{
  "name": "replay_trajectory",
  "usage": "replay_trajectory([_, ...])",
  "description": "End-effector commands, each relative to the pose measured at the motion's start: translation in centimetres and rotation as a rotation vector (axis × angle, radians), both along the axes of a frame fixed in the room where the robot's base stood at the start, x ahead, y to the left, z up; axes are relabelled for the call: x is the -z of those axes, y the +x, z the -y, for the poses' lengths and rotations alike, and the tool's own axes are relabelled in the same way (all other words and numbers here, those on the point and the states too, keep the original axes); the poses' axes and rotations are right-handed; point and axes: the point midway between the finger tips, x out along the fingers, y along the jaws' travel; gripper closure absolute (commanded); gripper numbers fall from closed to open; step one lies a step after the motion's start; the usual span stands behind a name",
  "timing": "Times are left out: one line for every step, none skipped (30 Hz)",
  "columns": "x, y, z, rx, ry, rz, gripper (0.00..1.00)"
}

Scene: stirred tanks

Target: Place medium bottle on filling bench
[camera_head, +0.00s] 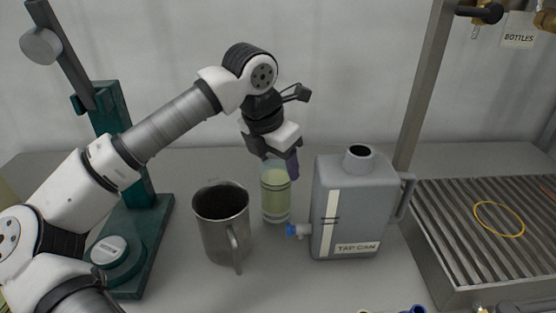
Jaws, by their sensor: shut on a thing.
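A clear bottle (276,196) with pale yellow-green liquid is upright on or just above the grey bench (340,290); I cannot tell whether its base touches. It is between a steel jug and a grey can. My gripper (280,166) reaches down from above and is shut on the bottle's upper part. The fingers hide the bottle's top. The bench's surface runs to the white back wall.
The steel jug (222,222) stands close left of the bottle, the can labelled TAP CAN (350,200) close right, its blue tap (297,230) pointing left. A green stand (140,240) is at left. A slatted metal tray (450,240) with a yellow ring (499,219) is at right, below a BOTTLES sign (519,37).

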Motion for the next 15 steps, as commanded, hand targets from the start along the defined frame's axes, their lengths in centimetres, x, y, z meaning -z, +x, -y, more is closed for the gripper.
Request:
replay_trajectory([0.14, 0.01, -0.01, 0.000, 0.000, 0.000, 0.39])
replay_trajectory([0.08, 0.00, -0.01, 0.000, 0.000, 0.000, 0.35])
replay_trajectory([0.08, 0.00, -0.01, 0.000, 0.000, 0.000, 0.29])
replay_trajectory([0.07, 0.01, -0.01, 0.000, 0.000, 0.000, 0.26])
replay_trajectory([0.07, 0.01, -0.01, 0.000, 0.000, 0.000, 0.22])
replay_trajectory([0.07, 0.01, -0.01, 0.000, 0.000, 0.000, 0.19])
replay_trajectory([0.06, 0.01, -0.01, 0.000, 0.000, 0.000, 0.19])
replay_trajectory([0.06, 0.01, -0.01, 0.000, 0.000, 0.000, 0.19])
replay_trajectory([0.06, 0.01, -0.01, 0.000, 0.000, 0.000, 0.19])
replay_trajectory([0.06, 0.01, -0.01, 0.000, 0.000, 0.000, 0.19])
replay_trajectory([0.06, 0.01, -0.01, 0.000, 0.000, 0.000, 0.19])
replay_trajectory([0.06, 0.01, -0.01, 0.000, 0.000, 0.000, 0.19])
replay_trajectory([0.03, 0.01, -0.01, 0.000, 0.000, 0.000, 0.19])
replay_trajectory([-0.02, 0.01, 0.00, 0.000, 0.000, 0.000, 0.19])
replay_trajectory([-0.17, 0.01, -0.01, 0.000, 0.000, 0.000, 0.19])
